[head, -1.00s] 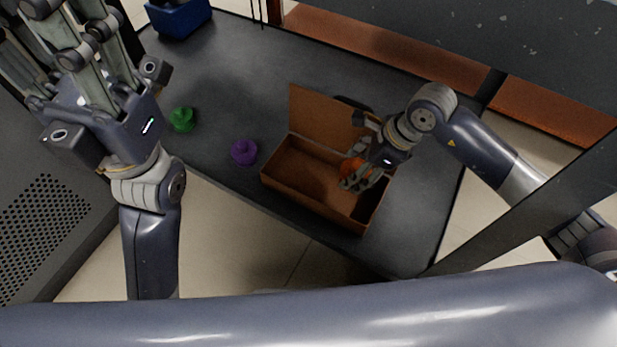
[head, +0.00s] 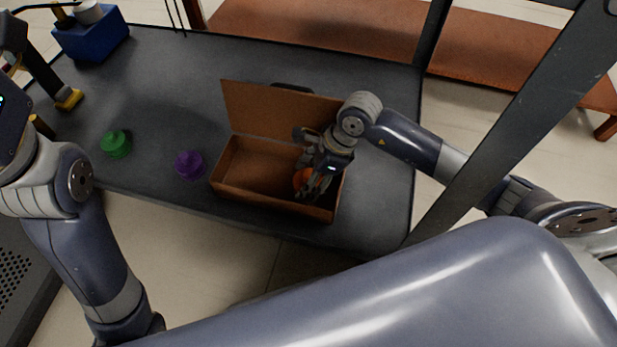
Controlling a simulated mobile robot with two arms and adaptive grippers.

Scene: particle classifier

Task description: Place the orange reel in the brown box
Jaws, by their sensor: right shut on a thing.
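The brown box (head: 228,180) stands open on the dark table, its lid raised at the back. The orange reel (head: 301,180) shows partly inside the right half of the box, low between the walls. My right gripper (head: 312,187) reaches down into the box and is shut on the orange reel, hiding much of it. I cannot tell whether the reel touches the box floor.
A purple reel (head: 189,165) stands on the table just left of the box, and a green reel (head: 116,144) farther left. A blue bin (head: 92,38) is at the back left. A dark slanting post (head: 500,135) stands at the right.

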